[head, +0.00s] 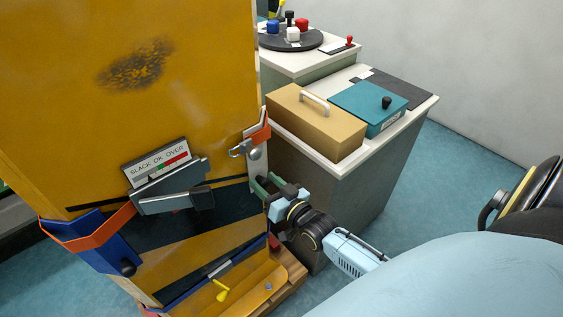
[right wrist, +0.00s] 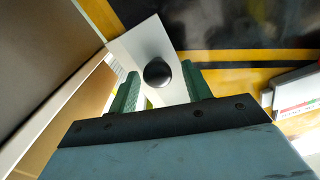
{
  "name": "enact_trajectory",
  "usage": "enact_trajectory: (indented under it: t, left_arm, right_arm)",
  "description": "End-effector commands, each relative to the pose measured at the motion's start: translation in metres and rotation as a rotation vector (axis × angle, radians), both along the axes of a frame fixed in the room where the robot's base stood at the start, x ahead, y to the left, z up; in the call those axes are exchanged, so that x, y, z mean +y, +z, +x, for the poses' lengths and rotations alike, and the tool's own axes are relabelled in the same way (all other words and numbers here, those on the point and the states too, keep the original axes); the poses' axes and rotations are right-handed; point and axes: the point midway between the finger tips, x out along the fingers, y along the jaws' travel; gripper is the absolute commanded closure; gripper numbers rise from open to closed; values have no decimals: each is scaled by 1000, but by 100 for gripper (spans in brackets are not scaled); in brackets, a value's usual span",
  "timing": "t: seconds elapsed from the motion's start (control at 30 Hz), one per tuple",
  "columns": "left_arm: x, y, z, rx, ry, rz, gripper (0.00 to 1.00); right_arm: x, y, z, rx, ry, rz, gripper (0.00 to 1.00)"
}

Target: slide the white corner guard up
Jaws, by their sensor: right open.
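The white corner guard (head: 256,168) is a pale strip on the right vertical edge of the big yellow crate (head: 200,90). In the right wrist view the guard is a white plate (right wrist: 137,43) with a round black knob (right wrist: 157,73). My right gripper (head: 268,185) is at the guard's lower part. Its green fingers (right wrist: 160,86) are open, one on each side of the knob, with a gap on both sides. The knob is hidden behind the gripper in the head view. My left gripper is not in view.
An orange strap (head: 100,235) with a buckle (head: 245,149) crosses the crate and the guard's upper part. A blue corner guard (head: 112,250) is at the crate's left edge. To the right stands a cabinet with a tan box (head: 315,125) and a teal box (head: 368,106).

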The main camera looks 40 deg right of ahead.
Motion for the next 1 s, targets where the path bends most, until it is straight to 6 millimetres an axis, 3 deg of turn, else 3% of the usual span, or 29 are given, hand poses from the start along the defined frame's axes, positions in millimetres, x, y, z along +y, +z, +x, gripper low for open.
enact_trajectory:
  t: [0.53,0.73,1.0]
  left_arm:
    - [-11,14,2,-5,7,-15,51]
    - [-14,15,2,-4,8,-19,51]
    - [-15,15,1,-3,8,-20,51]
  right_arm:
    - [-9,0,-107,3,0,-1,51]
    - [-11,1,-123,-1,-1,-1,51]
    - [-11,1,-125,-2,-1,-1,51]
